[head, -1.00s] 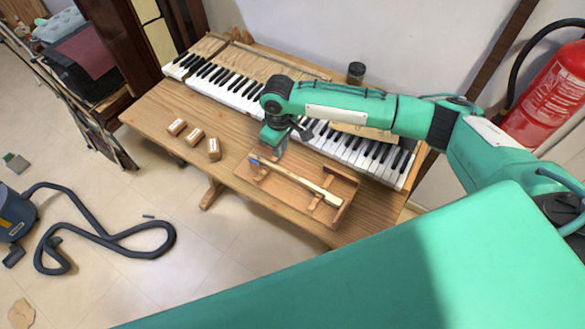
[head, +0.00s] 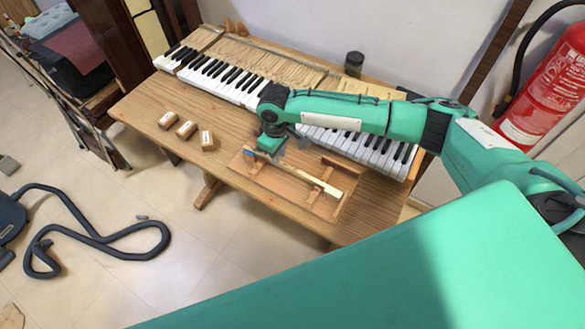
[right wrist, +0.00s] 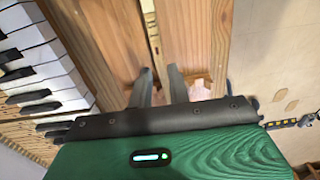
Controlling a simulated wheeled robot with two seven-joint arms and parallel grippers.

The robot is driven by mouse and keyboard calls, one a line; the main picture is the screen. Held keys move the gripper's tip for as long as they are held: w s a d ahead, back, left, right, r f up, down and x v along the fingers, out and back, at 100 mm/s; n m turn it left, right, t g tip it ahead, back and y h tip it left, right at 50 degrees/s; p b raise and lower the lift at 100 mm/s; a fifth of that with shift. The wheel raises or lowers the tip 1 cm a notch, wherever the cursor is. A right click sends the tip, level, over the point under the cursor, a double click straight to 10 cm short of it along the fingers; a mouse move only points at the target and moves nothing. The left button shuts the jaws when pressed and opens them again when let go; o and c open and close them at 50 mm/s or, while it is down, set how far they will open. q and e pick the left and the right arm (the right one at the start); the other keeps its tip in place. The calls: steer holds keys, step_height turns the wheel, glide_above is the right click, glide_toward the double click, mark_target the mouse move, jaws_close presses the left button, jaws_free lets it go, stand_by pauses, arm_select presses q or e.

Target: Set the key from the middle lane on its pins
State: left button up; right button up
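One long pale wooden key with a white end (head: 332,189) lies across the supports of a shallow wooden tray (head: 318,207) on the table. Its other end, near a blue mark, is partly covered by my right gripper (head: 272,158). That gripper points down over the left part of the tray. In the right wrist view its two fingers (right wrist: 161,88) stand apart, with a narrow pale strip between boards ahead of them; I cannot tell whether they touch the key. The keyboard (head: 225,80) lies behind, partly hidden by my right arm. I cannot make out its pins. My left gripper is not in view.
Several small labelled wooden blocks (head: 187,130) stand left of the tray on the table (head: 140,100). A dark jar (head: 354,64) stands behind the keyboard. A red fire extinguisher (head: 548,98) is at the right. A vacuum hose (head: 100,240) lies on the floor.

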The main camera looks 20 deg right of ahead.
steer(key=shift+f, duration=1.1)
stand_by(0.5)
jaws_close()
